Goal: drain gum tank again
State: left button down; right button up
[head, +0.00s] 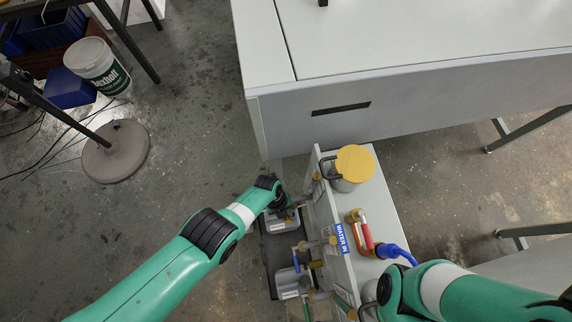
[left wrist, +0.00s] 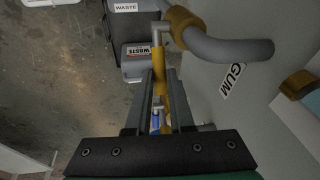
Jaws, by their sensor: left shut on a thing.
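My left gripper (head: 288,207) reaches down to the pipework on the left face of the upright panel (head: 332,225). In the left wrist view its fingers (left wrist: 158,78) are shut on a slim yellow valve handle (left wrist: 158,58) below a grey elbow and brass fitting (left wrist: 182,22). A grey drain pipe (left wrist: 230,48) runs from that fitting to the panel, beside a GUM label (left wrist: 232,80). A grey container labelled WASTE (left wrist: 134,66) stands below the valve. My right arm comes in at the lower right of the head view; its gripper does not show.
Another grey container (head: 292,284) stands on the floor. The large grey machine (head: 350,100) borders the top.

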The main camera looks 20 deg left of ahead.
pick_arm(q)
jog(key=c, duration=0.8)
grip_release()
jog(key=shift+r, duration=0.1)
jog(key=p+v, duration=1)
jog(key=v, duration=0.1)
jog(key=shift+w+a+r+p, duration=0.1)
jog(key=shift+a+r+p, duration=0.05)
jog(key=shift+r+p, duration=0.15)
